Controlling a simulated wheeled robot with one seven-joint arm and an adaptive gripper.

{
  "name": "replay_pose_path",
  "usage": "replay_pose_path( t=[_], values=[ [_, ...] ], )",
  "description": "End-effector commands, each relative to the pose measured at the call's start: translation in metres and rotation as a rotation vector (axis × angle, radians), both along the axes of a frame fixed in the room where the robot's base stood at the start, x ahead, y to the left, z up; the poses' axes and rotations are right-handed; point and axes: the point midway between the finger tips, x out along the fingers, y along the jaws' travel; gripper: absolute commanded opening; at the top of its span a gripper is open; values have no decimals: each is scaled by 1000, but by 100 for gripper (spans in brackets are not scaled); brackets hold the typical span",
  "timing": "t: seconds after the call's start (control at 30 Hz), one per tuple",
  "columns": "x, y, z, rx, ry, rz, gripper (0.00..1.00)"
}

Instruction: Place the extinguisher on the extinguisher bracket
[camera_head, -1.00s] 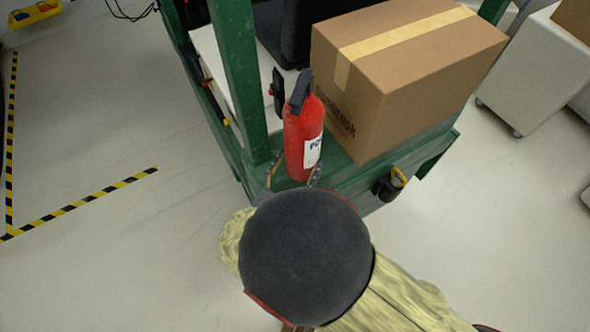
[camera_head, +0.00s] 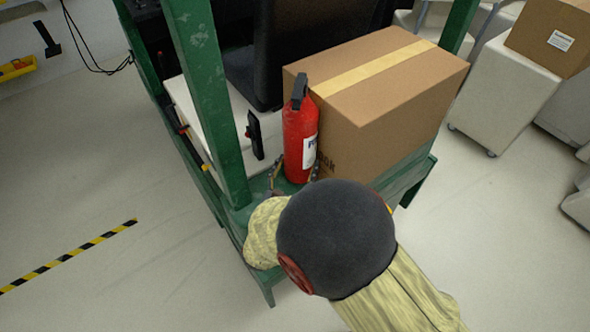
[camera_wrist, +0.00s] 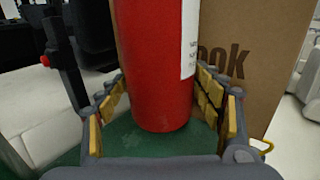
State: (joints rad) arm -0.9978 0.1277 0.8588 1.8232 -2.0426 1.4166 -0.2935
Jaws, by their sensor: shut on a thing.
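The red fire extinguisher (camera_head: 298,145) with a black handle and white label is upright, in front of the cardboard box on the green cart. My gripper (camera_head: 294,178) is around its lower body, shut on it. In the wrist view the red cylinder (camera_wrist: 155,60) stands between the yellow-padded fingers (camera_wrist: 160,100), its base over the green surface. I cannot tell whether the base touches that surface. A black upright piece with a red spot (camera_head: 255,135) is left of the extinguisher; I cannot tell if it is the bracket. My arm hides part of the cart's front.
The large cardboard box (camera_head: 390,85) is close behind and right of the extinguisher. A green cart post (camera_head: 208,100) rises at the left. A white surface (camera_head: 195,110) lies behind it. Pale cabinets (camera_head: 505,105) stand at the right. The floor at the left is open.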

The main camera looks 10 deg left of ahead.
Motion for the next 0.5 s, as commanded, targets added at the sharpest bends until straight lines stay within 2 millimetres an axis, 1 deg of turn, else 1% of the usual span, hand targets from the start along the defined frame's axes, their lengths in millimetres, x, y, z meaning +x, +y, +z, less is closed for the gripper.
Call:
replay_pose_path(
  t=[0.23,0.5],
  values=[
    [0,1,-26,2,-5,0,6],
    [0,1,-27,5,-6,0,6]
  ],
)
